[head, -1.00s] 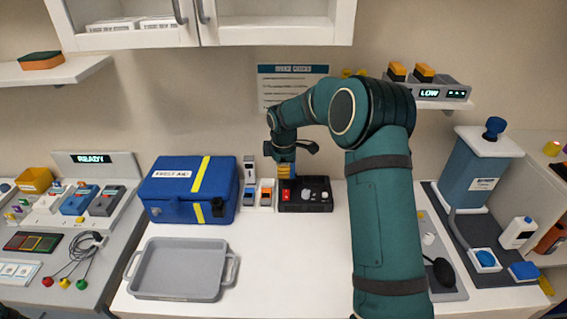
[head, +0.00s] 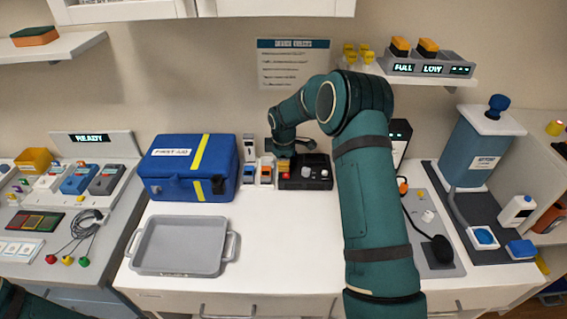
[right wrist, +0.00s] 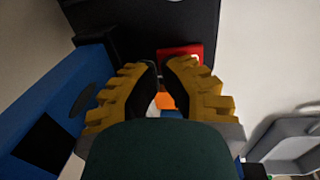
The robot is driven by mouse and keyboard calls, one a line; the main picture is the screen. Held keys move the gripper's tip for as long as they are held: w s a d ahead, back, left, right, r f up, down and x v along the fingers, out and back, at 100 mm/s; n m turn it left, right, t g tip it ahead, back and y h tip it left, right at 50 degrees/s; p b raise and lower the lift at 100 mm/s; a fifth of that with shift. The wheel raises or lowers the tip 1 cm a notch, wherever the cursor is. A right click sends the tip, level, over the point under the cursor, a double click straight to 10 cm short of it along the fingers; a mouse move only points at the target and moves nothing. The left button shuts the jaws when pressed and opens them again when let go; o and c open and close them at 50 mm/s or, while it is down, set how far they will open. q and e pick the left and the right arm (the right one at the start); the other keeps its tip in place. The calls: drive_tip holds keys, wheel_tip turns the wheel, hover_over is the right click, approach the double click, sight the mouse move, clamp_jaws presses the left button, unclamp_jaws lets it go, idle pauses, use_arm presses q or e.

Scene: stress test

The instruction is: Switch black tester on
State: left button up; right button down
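The black tester (head: 318,183) is a low black box on the white worktop, right of the small grey, blue and orange devices. A red part shows at its left end, with a grey knob beside it. My right gripper (head: 284,162) points down just above that left end. In the right wrist view, its yellow ribbed fingers (right wrist: 162,72) have a narrow gap between them and hold nothing. A red part (right wrist: 182,52) on the tester shows close past the fingertips; I cannot tell whether they touch. My left gripper is out of view.
The blue first aid case (head: 165,180) stands left of the small devices (head: 265,173). An empty grey tray (head: 180,268) lies in front. My right arm covers the worktop right of the tester. The front middle of the worktop is clear.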

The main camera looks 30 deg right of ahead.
drive_tip(key=shift+w+f+g+y+p, duration=0.1)
drive_tip(key=shift+f+g+y+p, duration=0.3)
drive_tip(key=shift+g+p, duration=0.45)
drive_tip(key=shift+d+f, duration=0.1)
drive_tip(key=shift+f, duration=0.15)
drive_tip(key=shift+r+p, duration=0.6)
drive_tip(key=shift+r, duration=0.25)
drive_tip(key=shift+w, duration=0.1)
